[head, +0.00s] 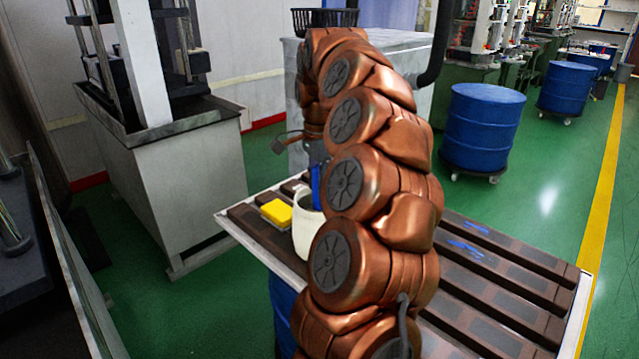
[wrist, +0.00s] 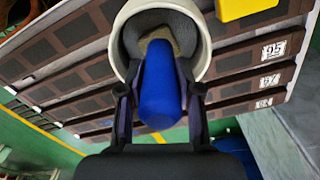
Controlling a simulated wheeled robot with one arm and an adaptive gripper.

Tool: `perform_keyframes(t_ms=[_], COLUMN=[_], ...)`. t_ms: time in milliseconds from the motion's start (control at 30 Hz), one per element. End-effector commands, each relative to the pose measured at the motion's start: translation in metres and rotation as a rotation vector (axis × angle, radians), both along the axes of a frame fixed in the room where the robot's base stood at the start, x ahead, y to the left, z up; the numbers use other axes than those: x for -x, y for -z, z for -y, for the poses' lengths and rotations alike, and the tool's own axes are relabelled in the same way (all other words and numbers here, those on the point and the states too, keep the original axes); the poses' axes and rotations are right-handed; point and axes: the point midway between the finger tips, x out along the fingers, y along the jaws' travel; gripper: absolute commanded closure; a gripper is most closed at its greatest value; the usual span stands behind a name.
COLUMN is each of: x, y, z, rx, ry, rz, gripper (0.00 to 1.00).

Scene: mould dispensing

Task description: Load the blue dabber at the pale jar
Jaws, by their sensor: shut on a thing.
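The blue dabber (wrist: 160,90) is held between the fingers of my gripper (wrist: 160,100) in the wrist view. Its tan tip (wrist: 162,36) lies inside the mouth of the pale jar (wrist: 120,40). Whether the tip touches the contents or the bottom cannot be told. In the head view the pale jar (head: 304,236) stands on the slatted table, and the blue dabber (head: 316,186) shows as a blue strip at its mouth. My arm covers the right part of the jar and most of my gripper there.
A yellow block (head: 276,212) lies left of the jar, close to it; it also shows in the wrist view (wrist: 245,8). The table (head: 500,300) has dark slats, with blue marks on the right side. Blue drums (head: 482,130) and machines stand beyond.

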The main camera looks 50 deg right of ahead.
Motion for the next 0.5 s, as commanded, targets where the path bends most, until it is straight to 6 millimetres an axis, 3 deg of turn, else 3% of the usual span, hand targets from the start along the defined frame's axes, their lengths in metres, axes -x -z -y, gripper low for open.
perform_keyframes(t_ms=[500], x=[0.0005], y=[-0.0023], z=[-0.0005], rx=[-0.004], ry=[0.0], rz=[-0.005], gripper=[1.0])
